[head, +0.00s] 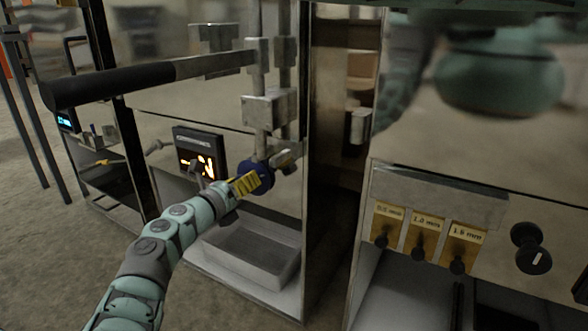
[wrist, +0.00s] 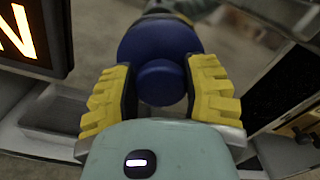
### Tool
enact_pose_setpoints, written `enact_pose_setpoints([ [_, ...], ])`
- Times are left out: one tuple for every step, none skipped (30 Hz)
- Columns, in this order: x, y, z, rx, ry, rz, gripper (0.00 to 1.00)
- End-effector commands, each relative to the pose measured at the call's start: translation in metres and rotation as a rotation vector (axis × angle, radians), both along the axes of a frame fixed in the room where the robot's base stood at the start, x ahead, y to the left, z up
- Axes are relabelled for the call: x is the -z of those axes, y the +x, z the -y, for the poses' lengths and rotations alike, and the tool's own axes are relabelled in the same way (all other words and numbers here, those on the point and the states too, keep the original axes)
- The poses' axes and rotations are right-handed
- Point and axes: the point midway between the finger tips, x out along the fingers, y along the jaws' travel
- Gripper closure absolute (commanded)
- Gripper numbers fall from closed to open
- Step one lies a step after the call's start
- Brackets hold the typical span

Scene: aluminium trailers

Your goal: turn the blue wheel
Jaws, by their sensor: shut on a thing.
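The blue wheel (head: 259,178) is mounted at the lower end of the metal fittings on the trailer in the middle of the head view. In the wrist view the blue wheel (wrist: 157,45) shows as a dark blue rounded disc with a smaller round hub towards me. My gripper (head: 248,182) reaches it from the lower left. In the wrist view the yellow ridged fingers of my gripper (wrist: 160,88) stand on both sides of the hub, shut on it. The far side of the wheel is hidden.
A dark display with orange lit characters (head: 199,154) is just left of the wheel. A grey tray (head: 254,252) sits below. A long black-handled lever (head: 120,82) extends above my arm. Labelled black knobs (head: 422,240) are on the right trailer.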

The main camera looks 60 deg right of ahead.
Motion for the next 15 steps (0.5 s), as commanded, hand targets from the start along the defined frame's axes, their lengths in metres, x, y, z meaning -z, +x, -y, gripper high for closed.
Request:
enact_pose_setpoints([
  [-0.0040, 0.0018, -0.0008, -0.004, -0.001, -0.049, 0.88],
  [-0.0036, 0.0024, -0.0011, -0.006, -0.003, -0.078, 0.88],
  [-0.0034, 0.0026, -0.0012, -0.007, -0.007, -0.117, 0.88],
  [-0.0035, 0.0023, -0.0011, -0.006, -0.009, -0.145, 0.88],
  [-0.0034, 0.0020, -0.0009, -0.004, -0.011, -0.173, 0.88],
  [-0.0034, 0.0020, -0.0009, -0.003, -0.015, -0.211, 0.88],
  [-0.0033, 0.0021, -0.0010, -0.003, -0.016, -0.238, 0.88],
  [-0.0029, 0.0023, -0.0011, -0.003, -0.018, -0.267, 0.88],
  [-0.0023, 0.0024, -0.0012, -0.004, -0.021, -0.306, 0.88],
  [-0.0019, 0.0024, -0.0011, -0.004, -0.023, -0.335, 0.88],
  [-0.0020, 0.0023, -0.0010, -0.003, -0.026, -0.363, 0.88],
  [-0.0025, 0.0027, -0.0009, -0.003, -0.029, -0.399, 0.88],
  [-0.0026, 0.0030, -0.0008, -0.004, -0.033, -0.428, 0.88],
  [-0.0025, 0.0034, -0.0010, -0.005, -0.035, -0.455, 0.88],
  [-0.0019, 0.0037, -0.0009, -0.006, -0.037, -0.491, 0.88],
])
